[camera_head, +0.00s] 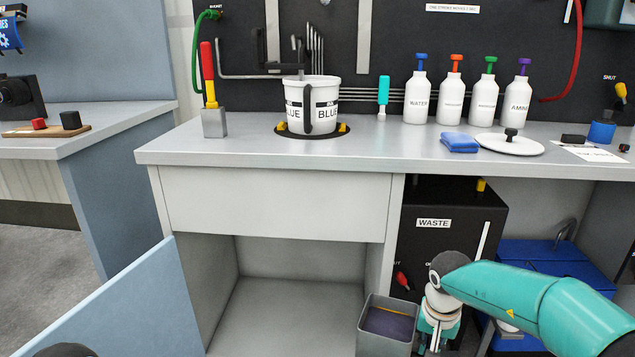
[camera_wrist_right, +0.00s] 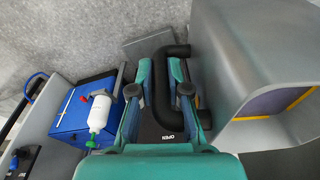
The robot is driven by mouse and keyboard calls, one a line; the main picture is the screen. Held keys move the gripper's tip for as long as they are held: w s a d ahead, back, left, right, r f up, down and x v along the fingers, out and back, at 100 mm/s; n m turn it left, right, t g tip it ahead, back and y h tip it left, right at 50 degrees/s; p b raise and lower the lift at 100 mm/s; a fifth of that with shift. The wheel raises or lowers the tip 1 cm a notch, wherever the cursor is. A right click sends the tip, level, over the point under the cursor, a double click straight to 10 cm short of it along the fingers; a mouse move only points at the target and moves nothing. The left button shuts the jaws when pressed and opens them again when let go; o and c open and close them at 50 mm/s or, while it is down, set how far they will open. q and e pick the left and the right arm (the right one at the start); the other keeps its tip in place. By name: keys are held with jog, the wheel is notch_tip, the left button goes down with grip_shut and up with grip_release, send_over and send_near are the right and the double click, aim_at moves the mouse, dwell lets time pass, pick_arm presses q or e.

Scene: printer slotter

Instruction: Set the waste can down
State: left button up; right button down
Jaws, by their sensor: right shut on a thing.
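The waste can (camera_head: 387,327) is a grey, square, open-topped can, low in front of the desk in the head view. It looks upright, with dark purple inside and a yellow edge. It also shows large at the right of the right wrist view (camera_wrist_right: 232,60). My right gripper (camera_head: 440,318) is just right of the can. In the wrist view its teal fingers (camera_wrist_right: 160,72) are closed around the can's black handle (camera_wrist_right: 161,92). The can's base is cut off by the frame, so I cannot tell whether it touches the floor. My left gripper is not in view.
A black cabinet labelled WASTE (camera_head: 433,222) stands under the desk, behind the can. Blue boxes (camera_head: 545,258) are to its right. The open bay under the desk (camera_head: 280,310) is empty. A blue panel (camera_head: 130,310) stands at the lower left.

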jog(key=s+a+r+n+p, duration=0.1)
jog(key=s+r+n+p, duration=0.1)
jog(key=r+p, duration=1.2)
jog(key=s+a+r+n+p, duration=0.2)
jog(key=s+r+p, duration=0.2)
jog(key=r+p, duration=1)
jog(key=shift+s+a+r+n+y+p, duration=0.2)
jog(key=shift+s+n+y+p, duration=0.15)
jog(key=shift+p, duration=4.75)
jog(key=shift+w, duration=0.1)
